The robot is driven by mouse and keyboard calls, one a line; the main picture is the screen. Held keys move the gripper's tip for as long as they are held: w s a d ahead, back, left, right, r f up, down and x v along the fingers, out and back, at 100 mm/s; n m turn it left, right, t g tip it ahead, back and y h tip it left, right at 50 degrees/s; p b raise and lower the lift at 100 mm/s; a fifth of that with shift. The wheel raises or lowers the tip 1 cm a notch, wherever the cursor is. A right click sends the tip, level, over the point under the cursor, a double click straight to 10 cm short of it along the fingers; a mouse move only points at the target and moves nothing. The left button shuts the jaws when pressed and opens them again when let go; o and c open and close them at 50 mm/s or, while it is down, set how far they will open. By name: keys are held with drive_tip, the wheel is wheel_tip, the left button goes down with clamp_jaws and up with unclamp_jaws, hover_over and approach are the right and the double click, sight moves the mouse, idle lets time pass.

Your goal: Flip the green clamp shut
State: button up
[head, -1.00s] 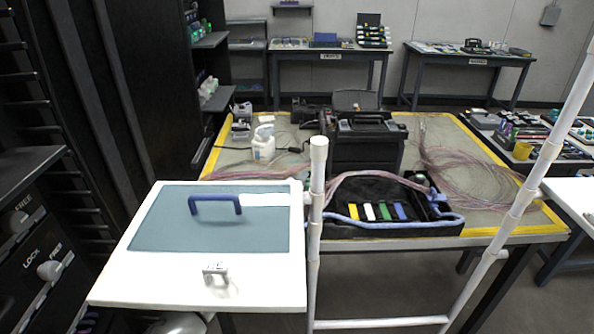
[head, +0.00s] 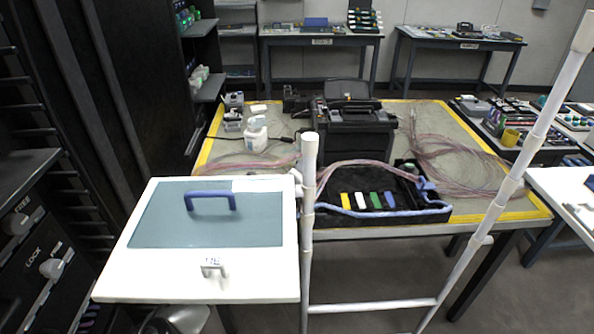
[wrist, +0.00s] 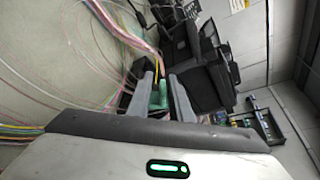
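In the head view the green clamp (head: 375,200) is a small green strip in a row in the black tray (head: 345,192), between a white and a blue one. My gripper does not show in the head view. In the wrist view my gripper's two grey fingers (wrist: 163,93) stand apart, and a green piece (wrist: 158,97) shows in the gap between them. It looks like the green clamp seen beyond the fingers. I cannot tell how far off it is, or whether its flap is up or down.
A black splicer case (head: 352,135) stands behind the tray. Loose pink cables (head: 455,160) lie on the table to the right, and a white bottle (head: 256,135) stands to the left. A white post (head: 308,220) and a white-framed panel (head: 200,285) stand in front.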

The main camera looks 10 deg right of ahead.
drive_tip(key=shift+o, duration=0.7)
drive_tip(key=shift+a+f, duration=0.15)
drive_tip(key=shift+s+r, duration=0.25)
drive_tip(key=p+v, duration=0.1)
drive_tip(key=v, duration=0.6)
drive_tip(key=shift+f, duration=0.1)
